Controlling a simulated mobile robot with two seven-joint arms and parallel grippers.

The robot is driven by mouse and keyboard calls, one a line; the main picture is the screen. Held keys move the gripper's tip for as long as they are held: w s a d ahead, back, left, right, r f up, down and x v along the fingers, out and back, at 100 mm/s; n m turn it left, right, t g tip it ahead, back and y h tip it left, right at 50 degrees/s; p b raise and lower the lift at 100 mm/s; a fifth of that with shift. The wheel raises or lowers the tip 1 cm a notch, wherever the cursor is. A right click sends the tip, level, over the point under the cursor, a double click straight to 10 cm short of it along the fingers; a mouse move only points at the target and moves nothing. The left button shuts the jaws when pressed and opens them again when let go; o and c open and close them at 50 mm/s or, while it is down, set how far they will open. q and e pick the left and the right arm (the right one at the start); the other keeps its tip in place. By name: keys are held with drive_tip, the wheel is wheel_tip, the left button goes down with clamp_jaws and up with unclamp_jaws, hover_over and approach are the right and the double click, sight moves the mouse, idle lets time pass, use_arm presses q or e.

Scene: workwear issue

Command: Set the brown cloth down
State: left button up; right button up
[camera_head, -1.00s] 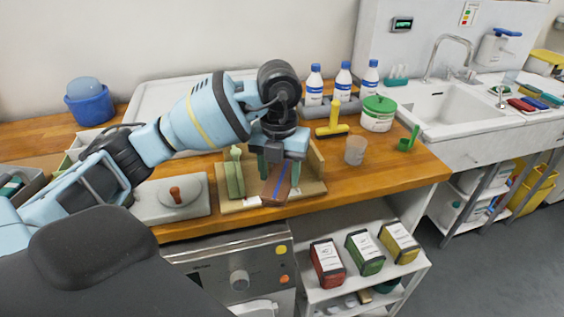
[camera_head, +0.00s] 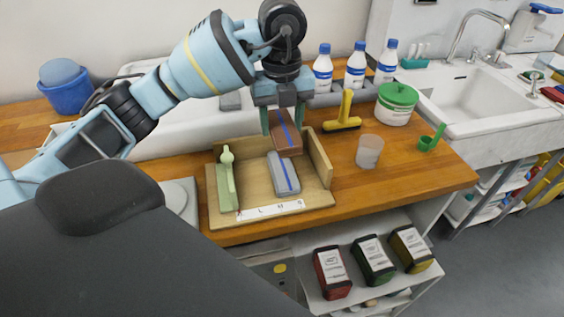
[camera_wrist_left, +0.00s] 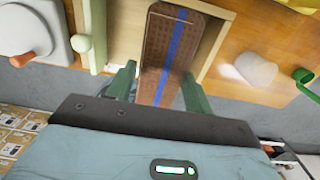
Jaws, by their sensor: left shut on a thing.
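The brown cloth (camera_head: 287,140) is a folded block with a blue stripe. My left gripper (camera_head: 285,118) is shut on it, with one green finger on each side. It hangs over the back part of a wooden tray (camera_head: 262,215) and looks raised above the tray floor. The cloth also shows between the fingers of my left gripper (camera_wrist_left: 160,85) in the left wrist view, as a brown cloth (camera_wrist_left: 173,45). A grey cloth (camera_head: 284,175) with a blue stripe lies in the tray, in front of the held cloth. My right gripper is not in view.
A pale green tool (camera_head: 227,180) is at the tray's left side. Right of the tray stand a clear cup (camera_head: 369,151), a yellow-handled tool (camera_head: 343,115) and a green-lidded tub (camera_head: 396,105). Bottles (camera_head: 323,68) stand behind. The wooden counter (camera_head: 430,180) is clear at front right.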

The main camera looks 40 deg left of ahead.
use_arm(q)
hover_over(282, 169)
wheel_tip(282, 169, down, 6)
drive_tip(key=shift+a+r, duration=0.1)
drive_tip(key=shift+r, duration=0.1)
drive_tip(key=shift+f, duration=0.5)
wheel_tip(282, 169, down, 3)
drive_tip(key=shift+f, duration=0.15)
drive_tip(key=shift+f, duration=0.15)
drive_tip(key=o, duration=1)
drive_tip(key=shift+c, duration=0.2)
